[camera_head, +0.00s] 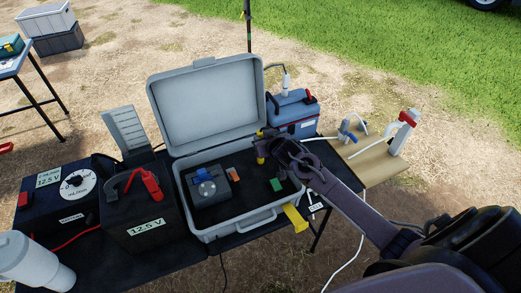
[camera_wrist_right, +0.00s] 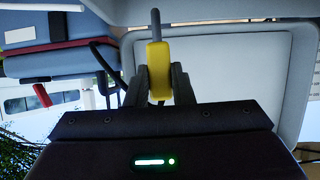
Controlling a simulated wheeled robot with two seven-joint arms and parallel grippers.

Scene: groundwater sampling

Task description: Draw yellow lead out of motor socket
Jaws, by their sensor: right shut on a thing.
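My right gripper (camera_head: 268,146) is shut on the yellow lead's plug (camera_head: 260,147), above the right part of the open grey case (camera_head: 240,232). In the right wrist view the yellow plug (camera_wrist_right: 159,70) sits between the two fingers, with a thin grey piece sticking out of its far end. The case holds a dark box with a round dial (camera_head: 207,189) and a blue part on top, an orange piece (camera_head: 234,173) and a green piece (camera_head: 276,184). I cannot tell which part is the motor socket, or whether the plug touches one. My left gripper is not in view.
The raised case lid (camera_head: 207,105) stands behind. A blue box (camera_head: 295,112) is behind right. A 12.5 V battery (camera_head: 140,215), a dial meter (camera_head: 78,187) and a white cup (camera_head: 35,262) stand left. A yellow tag (camera_head: 295,217) hangs at the case's front right.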

